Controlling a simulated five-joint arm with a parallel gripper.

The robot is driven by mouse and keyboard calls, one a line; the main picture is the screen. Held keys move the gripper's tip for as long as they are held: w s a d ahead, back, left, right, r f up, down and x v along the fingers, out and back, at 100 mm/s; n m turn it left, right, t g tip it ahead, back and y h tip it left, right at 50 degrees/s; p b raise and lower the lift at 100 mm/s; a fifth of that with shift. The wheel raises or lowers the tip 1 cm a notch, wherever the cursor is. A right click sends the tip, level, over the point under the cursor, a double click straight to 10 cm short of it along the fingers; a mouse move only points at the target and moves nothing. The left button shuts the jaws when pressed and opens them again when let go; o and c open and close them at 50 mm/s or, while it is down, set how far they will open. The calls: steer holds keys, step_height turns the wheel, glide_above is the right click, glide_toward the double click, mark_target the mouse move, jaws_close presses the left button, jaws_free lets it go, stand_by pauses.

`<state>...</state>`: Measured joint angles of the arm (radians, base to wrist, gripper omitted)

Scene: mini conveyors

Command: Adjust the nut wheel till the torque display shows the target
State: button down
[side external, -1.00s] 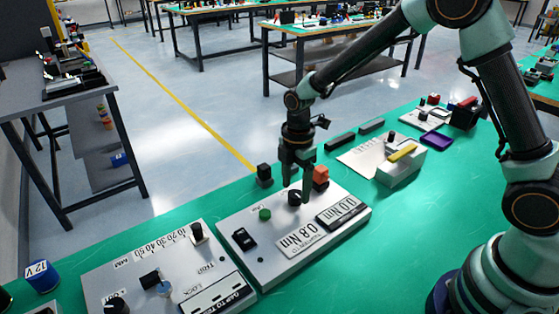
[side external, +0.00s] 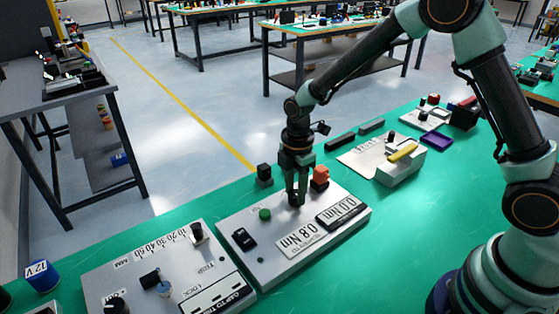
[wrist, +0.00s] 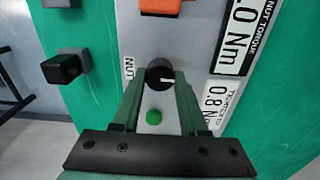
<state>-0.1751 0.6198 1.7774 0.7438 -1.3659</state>
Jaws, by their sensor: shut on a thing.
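The nut wheel is a small black knob (wrist: 159,74) with a white pointer mark, on a light grey panel (side external: 262,266). My gripper (side external: 297,199) stands over it, pointing down. In the wrist view my gripper (wrist: 160,80) has its two green fingers shut on the knob, one on each side. In the side view the fingers mostly hide the knob. The torque display (side external: 342,211) reads 0.0 Nm. The target plate (side external: 299,239) beside it reads 0.8 Nm. The pointer mark faces right in the wrist view.
A green button (side external: 265,214) and a black rocker switch (side external: 243,239) sit on the same panel. An orange block (side external: 320,177) and a black block (side external: 264,174) stand close behind. Another panel (side external: 120,275) with knobs lies to the left. The green mat is clear in front.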

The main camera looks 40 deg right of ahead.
steer(key=m, duration=0.8)
steer(key=shift+m, duration=0.3)
steer(key=m, duration=0.4)
steer(key=shift+m, duration=0.3)
steer(key=m, duration=0.4)
steer(key=shift+m, duration=0.3)
steer(key=m, duration=1.3)
steer(key=shift+m, duration=0.3)
